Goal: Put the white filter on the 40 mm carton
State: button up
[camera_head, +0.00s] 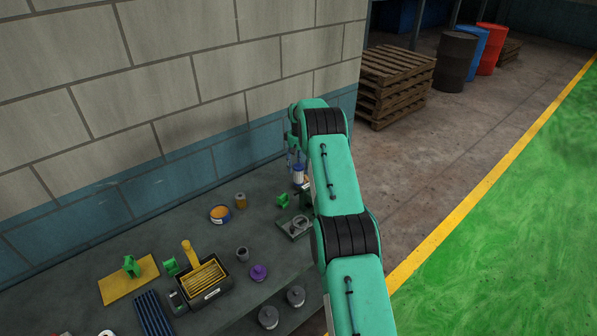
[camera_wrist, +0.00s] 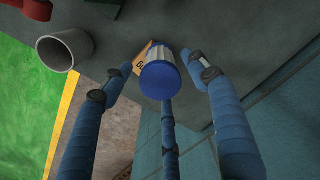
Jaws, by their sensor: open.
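The white filter (camera_wrist: 168,52) has a blue end that faces the camera in the wrist view. It also shows as a small white and blue cylinder (camera_head: 298,174) near the bench's far end in the head view. An orange-tan carton (camera_wrist: 142,59) with dark print shows partly behind it; its size mark is not readable. I cannot tell whether the filter rests on the carton or beside it. My gripper (camera_wrist: 167,75) has three blue fingers spread open around the filter, with visible gaps at the side fingers. Contact with the lower finger is unclear.
A grey hollow cylinder (camera_wrist: 65,49) stands left of the filter in the wrist view. The grey bench (camera_head: 85,262) runs along the block wall (camera_head: 170,90). It holds a slatted box (camera_head: 205,283), a purple knob (camera_head: 258,272) and an orange-topped tin (camera_head: 220,213).

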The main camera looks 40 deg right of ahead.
notch_tip(320, 180, up, 9)
jog(key=shift+f, duration=0.1)
dwell(0.3)
dwell(0.5)
